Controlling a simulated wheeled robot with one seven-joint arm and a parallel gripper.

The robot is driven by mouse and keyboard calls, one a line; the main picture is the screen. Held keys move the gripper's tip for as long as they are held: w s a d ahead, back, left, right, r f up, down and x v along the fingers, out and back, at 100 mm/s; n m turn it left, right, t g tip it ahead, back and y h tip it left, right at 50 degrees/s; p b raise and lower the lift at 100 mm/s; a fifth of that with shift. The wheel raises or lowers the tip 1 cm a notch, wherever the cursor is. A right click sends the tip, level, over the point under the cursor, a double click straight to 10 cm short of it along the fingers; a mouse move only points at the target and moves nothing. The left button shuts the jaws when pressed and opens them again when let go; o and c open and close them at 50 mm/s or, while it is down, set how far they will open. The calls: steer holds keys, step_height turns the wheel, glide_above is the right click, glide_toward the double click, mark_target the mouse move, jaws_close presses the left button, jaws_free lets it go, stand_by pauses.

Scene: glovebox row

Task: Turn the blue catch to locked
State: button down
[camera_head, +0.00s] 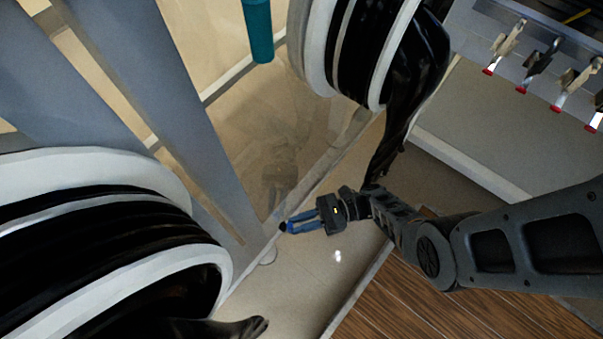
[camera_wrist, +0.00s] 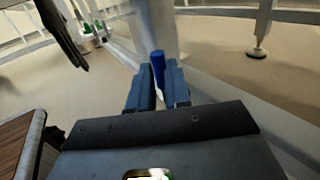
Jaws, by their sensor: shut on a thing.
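The blue catch (camera_wrist: 158,64) shows in the wrist view as a small bright blue upright piece between my fingertips, in front of a pale post. My gripper (camera_wrist: 159,80) is shut on it, with one blue-grey finger on each side. In the head view my gripper (camera_head: 291,224) reaches left to the foot of the clear glovebox panel, beside the grey frame post. There the catch is too small and too covered by the fingers to tell its angle. The lower part of the catch is hidden in the wrist view.
Black glove with white port rings (camera_head: 210,250) fills the lower left. Another black glove (camera_head: 405,85) hangs above my gripper. Several red-tipped toggle clamps (camera_head: 507,45) line the upper right. A teal cylinder (camera_head: 258,30) is at the top. A wooden surface (camera_head: 400,300) lies below my arm.

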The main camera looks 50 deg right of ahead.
steer(key=c, duration=1.3)
jaws_free()
steer(key=shift+c, duration=0.2)
steer(key=b+v, duration=0.1)
steer(key=v, duration=0.6)
steer(key=shift+d, duration=0.4)
steer(key=shift+s, duration=0.15)
